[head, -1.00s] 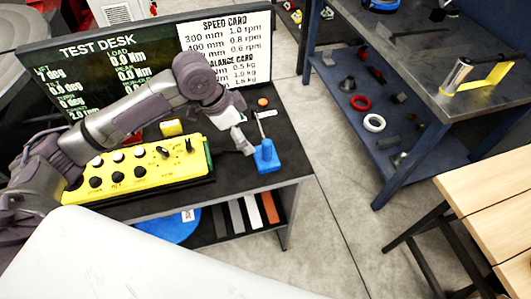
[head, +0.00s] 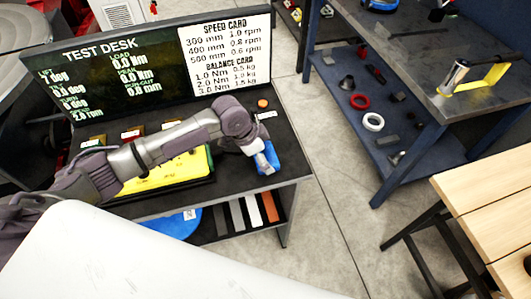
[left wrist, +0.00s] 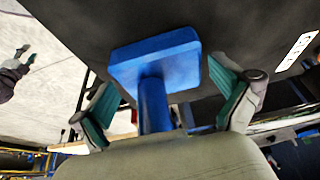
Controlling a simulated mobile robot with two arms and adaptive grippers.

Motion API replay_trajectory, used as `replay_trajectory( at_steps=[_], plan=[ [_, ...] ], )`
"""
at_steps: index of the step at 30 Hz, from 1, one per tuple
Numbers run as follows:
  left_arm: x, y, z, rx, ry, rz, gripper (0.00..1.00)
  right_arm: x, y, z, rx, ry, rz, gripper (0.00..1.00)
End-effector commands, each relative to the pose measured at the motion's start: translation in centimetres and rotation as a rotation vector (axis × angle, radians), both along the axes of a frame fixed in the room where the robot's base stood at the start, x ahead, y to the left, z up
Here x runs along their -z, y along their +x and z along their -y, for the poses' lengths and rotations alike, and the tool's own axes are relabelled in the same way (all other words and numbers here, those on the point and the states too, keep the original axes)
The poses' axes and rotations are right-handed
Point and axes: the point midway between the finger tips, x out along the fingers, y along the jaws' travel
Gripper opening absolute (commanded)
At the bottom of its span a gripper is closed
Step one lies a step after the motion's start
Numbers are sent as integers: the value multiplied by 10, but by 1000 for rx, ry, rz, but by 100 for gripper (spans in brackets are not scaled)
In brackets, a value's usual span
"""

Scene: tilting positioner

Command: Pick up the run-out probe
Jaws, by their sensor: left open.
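The run-out probe appears to be the blue piece (head: 272,153) at the right front of the desk top, partly hidden by my left gripper (head: 262,164). In the left wrist view it shows a flat square blue base (left wrist: 155,62) with a round blue post. The post stands between the two green-padded fingers of my left gripper (left wrist: 168,108), with visible gaps on both sides. The fingers are open, and the post's near end is hidden by the gripper body. My right gripper is not in view.
The yellow control box (head: 165,172) lies left of the probe, largely behind my left arm. The TEST DESK screen (head: 110,80) stands at the back. An orange button (head: 262,103) is behind the probe. A blue shelf unit (head: 395,170) stands at right across clear floor.

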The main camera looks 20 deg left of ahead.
Motion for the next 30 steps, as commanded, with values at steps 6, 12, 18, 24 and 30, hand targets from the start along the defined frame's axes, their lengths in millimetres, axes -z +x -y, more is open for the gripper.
replay_trajectory(
  at_steps=[6,12,18,24,30],
  plan=[
    [0,0,0,0,0,0,92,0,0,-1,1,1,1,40],
    [0,0,0,0,0,0,58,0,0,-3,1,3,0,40],
    [0,0,0,-1,0,0,25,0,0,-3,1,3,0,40],
    [-2,1,0,0,-3,3,21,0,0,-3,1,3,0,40],
    [-7,1,0,-1,-3,4,21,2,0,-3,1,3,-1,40]
  ],
)
